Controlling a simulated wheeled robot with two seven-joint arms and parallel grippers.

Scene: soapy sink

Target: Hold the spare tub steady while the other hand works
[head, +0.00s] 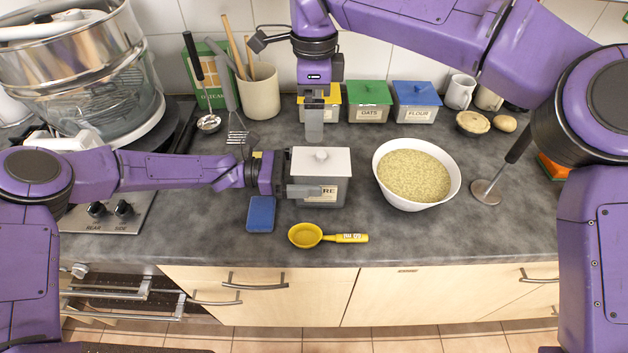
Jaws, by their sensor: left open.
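The spare tub (335,195) is a grey box with a white knobbed lid, and part of its label shows "RE". It stands upright on the counter in the middle. My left gripper (304,178) is at its left side, open, with one finger across the front of the tub over part of the label. The other finger is mostly hidden, and I cannot tell whether the fingers touch the tub. My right gripper (314,124) points down behind the tub, in front of a yellow-lidded tub (333,98). Its fingers show edge-on, so their opening is unclear.
A white bowl of grain (416,172) stands right of the tub. A yellow scoop (306,235) and a blue sponge (261,213) lie in front. Green-lidded oats (369,101) and blue-lidded flour (416,101) tubs stand behind.

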